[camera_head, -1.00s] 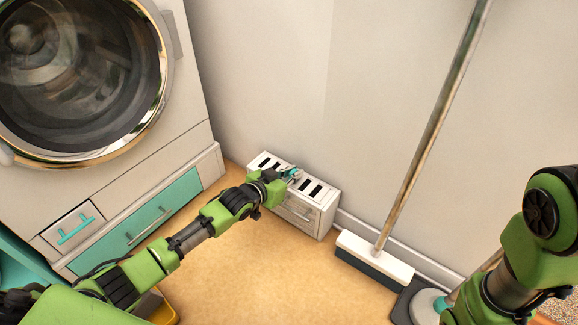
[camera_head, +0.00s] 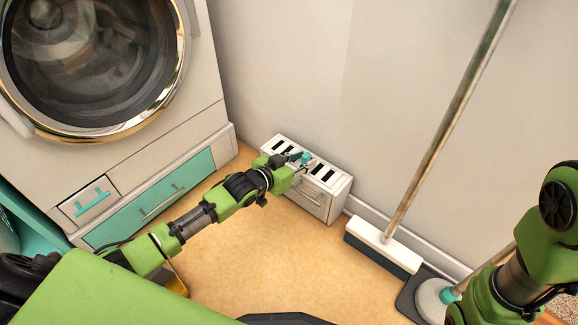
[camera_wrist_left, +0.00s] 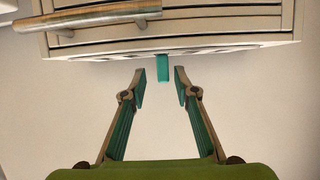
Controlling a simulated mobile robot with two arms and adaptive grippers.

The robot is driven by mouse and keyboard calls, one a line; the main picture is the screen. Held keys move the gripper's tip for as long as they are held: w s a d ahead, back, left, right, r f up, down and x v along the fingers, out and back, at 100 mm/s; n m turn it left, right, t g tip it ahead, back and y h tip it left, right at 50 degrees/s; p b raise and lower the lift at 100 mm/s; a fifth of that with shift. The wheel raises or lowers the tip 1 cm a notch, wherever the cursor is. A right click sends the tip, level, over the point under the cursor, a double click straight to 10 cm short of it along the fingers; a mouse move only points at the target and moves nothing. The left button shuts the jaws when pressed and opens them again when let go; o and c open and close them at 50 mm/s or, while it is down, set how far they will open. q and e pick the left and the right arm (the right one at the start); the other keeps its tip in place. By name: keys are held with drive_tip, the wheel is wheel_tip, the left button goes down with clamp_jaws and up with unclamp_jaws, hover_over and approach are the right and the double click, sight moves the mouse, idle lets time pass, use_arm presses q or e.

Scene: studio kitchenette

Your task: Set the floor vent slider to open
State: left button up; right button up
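The floor vent (camera_head: 341,184) is a low white box with dark slots in its top, standing against the wall in the head view. Its front edge shows at the top of the left wrist view (camera_wrist_left: 215,25). A small teal slider tab (camera_wrist_left: 163,68) sticks out from the vent there. My left gripper (camera_head: 299,158) is at the middle of the vent's top. In the wrist view its fingers (camera_wrist_left: 160,82) are apart, one on each side of the tab, with gaps visible. My right arm shows at the right edge, but its gripper is out of view.
A washing machine (camera_head: 185,100) with a teal drawer (camera_head: 150,200) stands left of the vent. A broom (camera_head: 385,248) leans at the right, beside a dark mat with a round white object (camera_head: 432,298). The tan floor in front of the vent is clear.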

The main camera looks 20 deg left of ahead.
use_arm(q)
drive_tip(key=v, duration=0.9)
drive_tip(key=shift+r, duration=0.1)
